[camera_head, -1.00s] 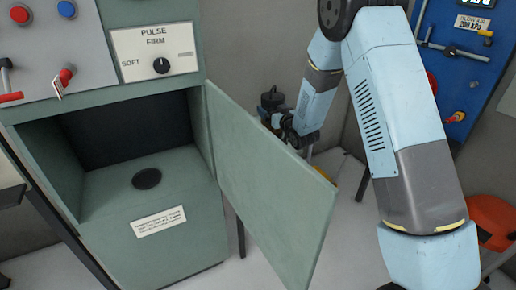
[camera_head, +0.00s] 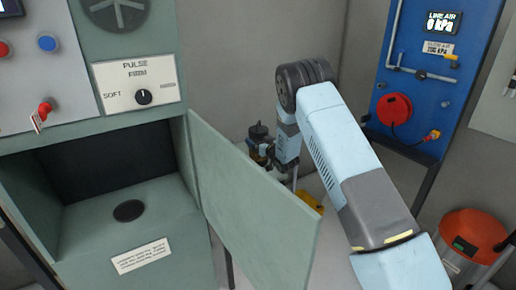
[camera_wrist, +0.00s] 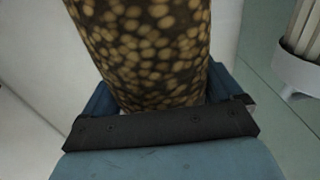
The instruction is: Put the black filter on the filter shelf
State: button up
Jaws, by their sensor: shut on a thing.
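My gripper (camera_head: 266,150) is beyond the open cabinet door in the head view, partly hidden by it. In the wrist view my gripper (camera_wrist: 160,120) is shut around a dark cylinder (camera_wrist: 150,45) covered with tan spots. The cylinder's dark top (camera_head: 258,130) shows small in the head view, above the door's edge. I cannot tell whether this spotted cylinder is the black filter. A white pleated cylinder (camera_wrist: 302,45), like a filter, stands at the right of the wrist view, apart from my gripper. I cannot make out the filter shelf clearly.
The green cabinet (camera_head: 130,200) has an open compartment with a black disc (camera_head: 129,210) on its floor. Its door (camera_head: 250,205) swings out toward my arm. A blue panel (camera_head: 425,75) and an orange-topped canister (camera_head: 470,235) stand at the right. A yellow object (camera_head: 310,201) lies behind the door.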

jog(key=shift+w+f, duration=0.45)
jog(key=shift+f, duration=1.55)
jog(key=o, duration=1)
jog(key=shift+o, duration=0.2)
